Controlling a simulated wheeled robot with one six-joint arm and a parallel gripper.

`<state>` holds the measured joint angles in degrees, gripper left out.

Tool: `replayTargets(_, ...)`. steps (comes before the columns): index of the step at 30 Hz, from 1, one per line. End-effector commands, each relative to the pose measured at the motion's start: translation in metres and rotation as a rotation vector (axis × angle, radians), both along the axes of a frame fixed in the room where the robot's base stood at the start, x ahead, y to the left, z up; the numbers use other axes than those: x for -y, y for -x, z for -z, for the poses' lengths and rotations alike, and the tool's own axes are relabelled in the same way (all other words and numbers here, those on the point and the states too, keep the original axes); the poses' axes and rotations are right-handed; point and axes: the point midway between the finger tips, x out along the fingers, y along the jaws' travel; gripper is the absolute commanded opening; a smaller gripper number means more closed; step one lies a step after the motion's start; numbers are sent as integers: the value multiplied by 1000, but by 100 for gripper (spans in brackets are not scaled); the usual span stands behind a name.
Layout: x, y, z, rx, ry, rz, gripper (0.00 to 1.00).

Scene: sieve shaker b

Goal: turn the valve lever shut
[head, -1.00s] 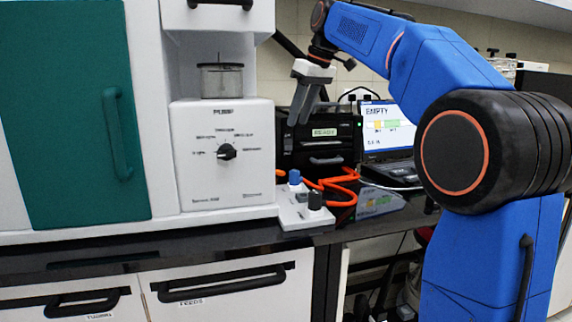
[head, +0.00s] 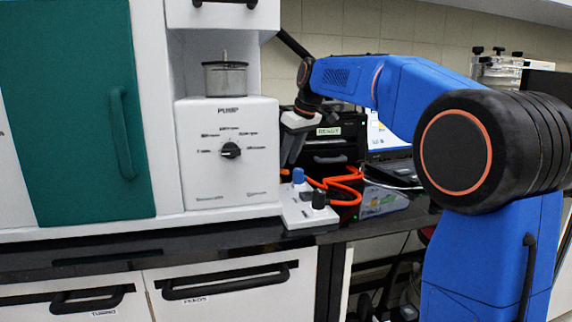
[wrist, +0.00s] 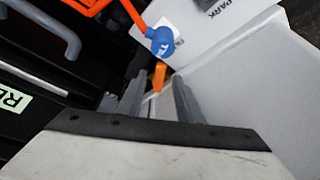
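A small orange lever (wrist: 159,74) shows in the wrist view, just beyond and between the fingertips of my gripper (wrist: 156,92). I take it to be the valve lever; it stands beside the white machine's side wall. My gripper's fingers are apart with a clear gap, and I see no contact with the lever. In the head view my gripper (head: 290,160) points down between the white pump unit and the black box, and the lever is not visible there. A blue knob (wrist: 161,41) with lettering lies just past the lever; it also shows in the head view (head: 298,176).
The white pump unit (head: 205,175) stands close on the left, and the black box (head: 335,150) labelled READY is behind on the right. An orange hose (head: 343,184) runs by the blue knob. A black knob (head: 319,200) sits on the small white base (head: 298,217).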

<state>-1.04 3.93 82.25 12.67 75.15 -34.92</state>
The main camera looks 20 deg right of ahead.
Motion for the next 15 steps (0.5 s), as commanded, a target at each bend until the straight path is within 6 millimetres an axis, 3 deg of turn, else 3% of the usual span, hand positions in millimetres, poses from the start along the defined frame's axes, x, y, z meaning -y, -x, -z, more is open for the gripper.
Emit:
replayTargets(6,-4,-6,19,-1,0,0,33)
replayTargets(15,-6,-8,24,0,0,0,33)
